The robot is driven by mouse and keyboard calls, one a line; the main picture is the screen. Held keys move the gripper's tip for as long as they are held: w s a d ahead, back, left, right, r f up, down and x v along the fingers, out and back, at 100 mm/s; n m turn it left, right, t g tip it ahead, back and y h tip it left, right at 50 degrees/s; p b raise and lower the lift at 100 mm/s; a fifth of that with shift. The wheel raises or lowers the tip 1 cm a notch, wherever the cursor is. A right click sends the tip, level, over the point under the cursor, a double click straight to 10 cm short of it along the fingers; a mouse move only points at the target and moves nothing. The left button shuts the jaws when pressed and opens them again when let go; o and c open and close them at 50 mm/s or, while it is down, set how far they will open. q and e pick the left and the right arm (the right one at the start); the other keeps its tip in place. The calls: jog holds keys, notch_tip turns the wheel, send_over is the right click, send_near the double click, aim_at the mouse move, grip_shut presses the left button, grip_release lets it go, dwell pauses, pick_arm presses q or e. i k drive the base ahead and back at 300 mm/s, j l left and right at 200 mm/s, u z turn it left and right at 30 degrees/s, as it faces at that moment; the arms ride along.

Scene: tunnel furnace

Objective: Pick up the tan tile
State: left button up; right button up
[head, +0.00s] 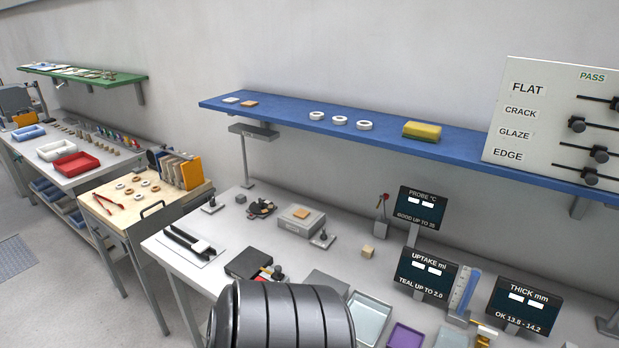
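A small tan-orange tile (301,212) lies flat on top of a grey block-like device (294,223) on the white table. Another small orange-tan tile (249,103) lies on the blue wall shelf (286,116), beside a pale tile (231,100). I cannot tell from this view which one is the tan tile of the task. Neither of my grippers is in view. A dark ribbed cylinder at the bottom, seemingly part of my arm, hides some of the table's front.
The white table (225,263) also holds black tongs (182,241), a small beige cube (367,251), a pale blue tray (369,318), a purple tray (405,336) and display screens (427,271). A wooden-topped cart (120,211) stands left. White rings (340,121) and a yellow sponge (422,131) lie on the shelf.

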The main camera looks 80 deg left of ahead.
aim_at(300, 214)
jog(key=u, duration=2.6)
jog(key=j+z, duration=0.1)
jog(key=j, duration=1.35)
